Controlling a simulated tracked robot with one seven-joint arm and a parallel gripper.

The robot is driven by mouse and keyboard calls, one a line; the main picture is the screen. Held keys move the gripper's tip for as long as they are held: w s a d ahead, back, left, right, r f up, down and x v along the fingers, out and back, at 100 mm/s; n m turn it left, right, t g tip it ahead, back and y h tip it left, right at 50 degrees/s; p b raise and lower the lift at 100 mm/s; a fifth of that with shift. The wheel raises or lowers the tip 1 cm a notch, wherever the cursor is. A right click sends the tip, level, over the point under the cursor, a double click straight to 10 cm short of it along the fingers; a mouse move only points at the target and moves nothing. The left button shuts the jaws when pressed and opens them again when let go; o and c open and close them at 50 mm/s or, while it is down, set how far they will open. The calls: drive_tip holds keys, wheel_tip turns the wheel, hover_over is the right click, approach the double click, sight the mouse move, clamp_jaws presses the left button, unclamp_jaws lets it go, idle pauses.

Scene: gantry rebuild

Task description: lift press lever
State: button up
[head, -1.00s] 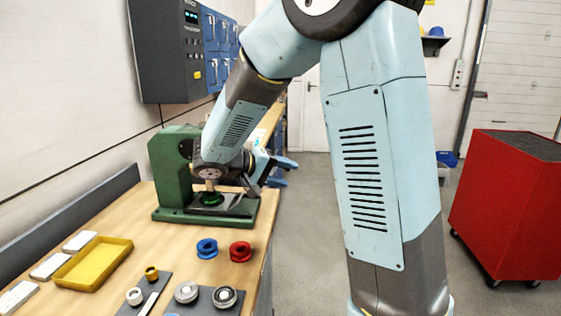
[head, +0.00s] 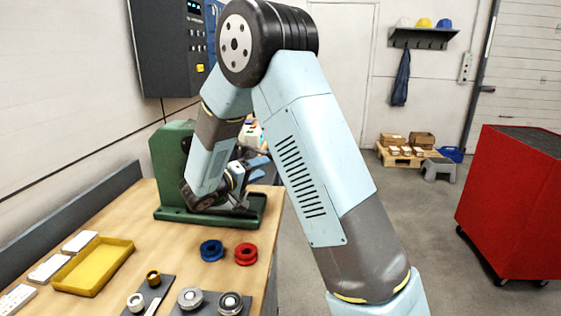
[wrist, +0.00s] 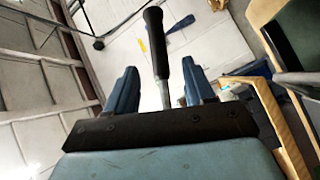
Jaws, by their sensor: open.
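The green press (head: 172,150) stands on the far part of the wooden bench, partly hidden behind my forearm. My gripper (head: 258,168) is at the press's right side in the head view, small and partly covered by my wrist. In the wrist view, my gripper (wrist: 159,68) shows two blue fingers spread apart. The grip reaches beyond the fingertips. I cannot make out the lever in the head view.
A yellow tray (head: 93,268), a blue ring (head: 211,250) and a red ring (head: 246,254) lie on the bench (head: 170,250). A control box (head: 165,50) hangs above the press.

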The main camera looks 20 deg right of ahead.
drive_tip(key=x, duration=1)
drive_tip(key=shift+d, duration=0.1)
drive_tip(key=shift+s, duration=0.1)
clamp_jaws()
